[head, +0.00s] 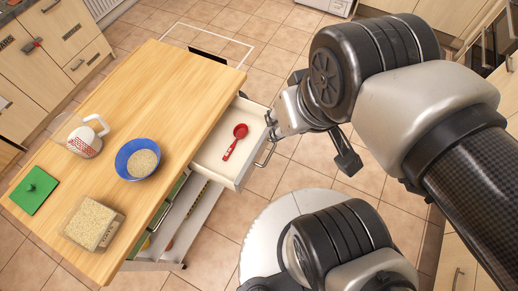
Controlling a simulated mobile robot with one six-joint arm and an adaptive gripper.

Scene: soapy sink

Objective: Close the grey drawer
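A pale grey-white drawer (205,162) stands pulled out from the right side of the wooden-topped island. A red ladle (235,142) lies in it, and its bar handle (266,154) faces right. Below it, another light grey drawer or compartment (198,214) also sticks out, partly hidden, with small items inside. I cannot tell from colour alone which one is the grey drawer. My gripper (284,114) is at the upper drawer's far front corner, seeming close to its front. Contact is unclear, the fingers are seen edge-on and their opening is hard to judge.
On the wooden top (150,95) are a blue bowl (127,163), a white-and-red jug (84,142), a green board (34,190) and a beige block (92,224). Tiled floor (285,180) lies open right of the drawers. Cabinets (50,50) stand at upper left.

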